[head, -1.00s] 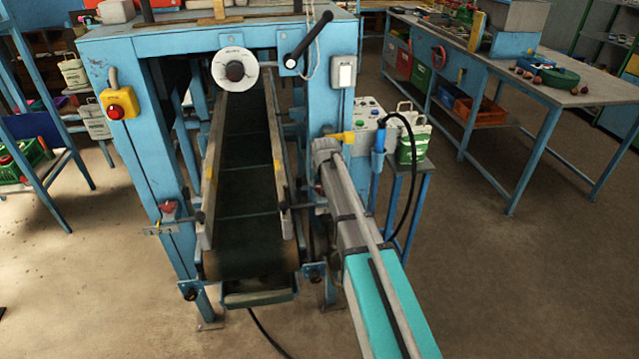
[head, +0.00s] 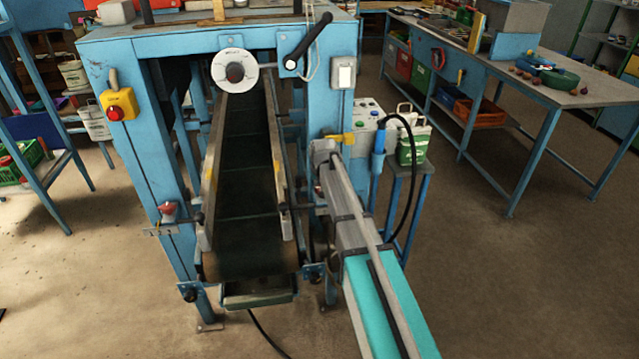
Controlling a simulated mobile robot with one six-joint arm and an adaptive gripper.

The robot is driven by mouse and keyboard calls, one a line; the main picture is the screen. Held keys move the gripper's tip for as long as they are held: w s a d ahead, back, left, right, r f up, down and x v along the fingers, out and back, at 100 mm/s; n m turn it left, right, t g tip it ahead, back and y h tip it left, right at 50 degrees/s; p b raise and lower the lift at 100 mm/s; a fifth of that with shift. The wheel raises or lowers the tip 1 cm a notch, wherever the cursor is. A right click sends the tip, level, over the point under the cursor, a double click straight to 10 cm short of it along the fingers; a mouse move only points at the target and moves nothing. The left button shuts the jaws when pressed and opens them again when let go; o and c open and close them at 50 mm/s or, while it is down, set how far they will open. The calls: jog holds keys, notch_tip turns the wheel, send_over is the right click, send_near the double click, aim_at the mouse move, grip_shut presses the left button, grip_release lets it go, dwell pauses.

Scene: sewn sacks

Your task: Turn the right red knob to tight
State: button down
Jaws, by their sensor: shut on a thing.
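The conveyor (head: 238,215) slopes down toward me inside a blue machine frame. A red knob (head: 168,208) sits on a bracket at the left of its lower end. The right red knob is hidden behind my arm, at the matching place on the right side. My arm reaches in from the bottom right, with its wrist beside the right blue post. My gripper (head: 321,228) shows only as a dark part at the right side of the conveyor, mostly covered by the arm. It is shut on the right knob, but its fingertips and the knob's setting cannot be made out.
A white dial (head: 235,71) and a black crank handle (head: 308,42) are on the upper frame. A control box (head: 364,125) with a black cable stands close right of my arm. A workbench (head: 590,92) is farther right.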

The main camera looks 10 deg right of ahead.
jog(key=m, duration=0.2)
jog(key=m+h, duration=0.1)
jog(key=m, duration=0.1)
jog(key=shift+s+d+g, duration=0.1)
jog(key=shift+d+g, duration=0.2)
jog(key=shift+d, duration=0.05)
jog(key=m, duration=0.1)
jog(key=m+h, duration=0.1)
jog(key=m, duration=0.1)
jog(key=m+g, duration=0.1)
jog(key=shift+s+d+m+h, duration=0.25)
jog(key=shift+d+m+h, duration=0.1)
jog(key=shift+m+h, duration=0.05)
jog(key=m, duration=0.1)
jog(key=m+g, duration=0.1)
jog(key=m, duration=0.1)
jog(key=m+h, duration=0.1)
jog(key=shift+s+d+m+g, duration=0.25)
jog(key=shift+s+m+g, duration=0.05)
jog(key=shift+s, duration=0.05)
jog(key=shift+s+d+m+g, duration=0.1)
jog(key=shift+s+m+g, duration=0.2)
jog(key=shift+m, duration=0.65)
jog(key=shift+s+m+g, duration=0.15)
jog(key=shift+m+g, duration=0.25)
jog(key=shift+m, duration=0.55)
jog(key=c, duration=0.7)
grip_release()
jog(key=shift+o, duration=0.2)
jog(key=shift+n, duration=0.3)
